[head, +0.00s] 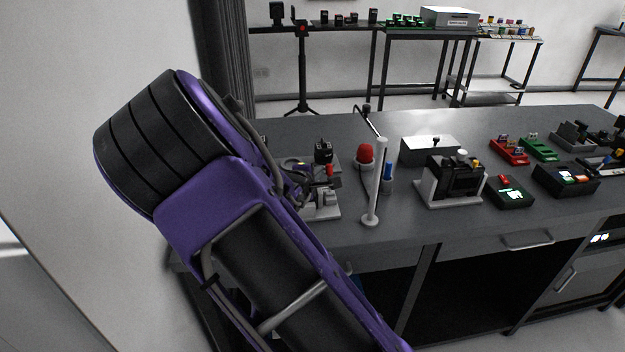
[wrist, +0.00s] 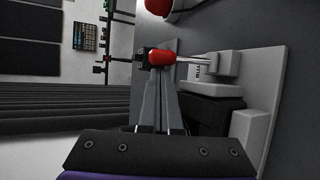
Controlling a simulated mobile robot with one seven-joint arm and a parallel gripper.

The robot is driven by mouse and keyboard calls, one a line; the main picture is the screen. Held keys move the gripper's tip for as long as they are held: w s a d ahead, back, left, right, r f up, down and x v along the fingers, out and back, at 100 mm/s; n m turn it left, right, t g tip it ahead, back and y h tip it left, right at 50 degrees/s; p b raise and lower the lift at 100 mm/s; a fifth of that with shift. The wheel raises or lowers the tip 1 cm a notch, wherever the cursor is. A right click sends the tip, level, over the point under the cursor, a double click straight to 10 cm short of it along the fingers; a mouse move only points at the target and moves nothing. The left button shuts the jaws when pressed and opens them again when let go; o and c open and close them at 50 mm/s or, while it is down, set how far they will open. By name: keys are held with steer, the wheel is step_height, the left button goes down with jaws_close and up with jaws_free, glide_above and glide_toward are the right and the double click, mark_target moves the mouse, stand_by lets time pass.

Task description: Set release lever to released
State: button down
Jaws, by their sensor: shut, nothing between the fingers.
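The release lever is a metal rod with a red knob (wrist: 162,57), joined to a grey block (wrist: 225,66) on a light base plate. In the head view its red tip (head: 329,169) shows above a small grey fixture (head: 322,207). My gripper (wrist: 158,72) is shut and empty. In the wrist view its fingertips are right at the red knob and overlap it in the picture; I cannot tell whether they touch it. In the head view my purple arm hides most of the gripper and part of the fixture.
A red dome (head: 365,154) and a white post (head: 376,185) stand just right of the fixture. A white-and-black device (head: 452,183) and several small boxes stand farther right on the dark table (head: 411,233). The table's front edge is close to my arm.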

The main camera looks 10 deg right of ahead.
steer(key=shift+w+d+f, duration=0.15)
steer(key=shift+w+d, duration=0.05)
steer(key=shift+w, duration=0.2)
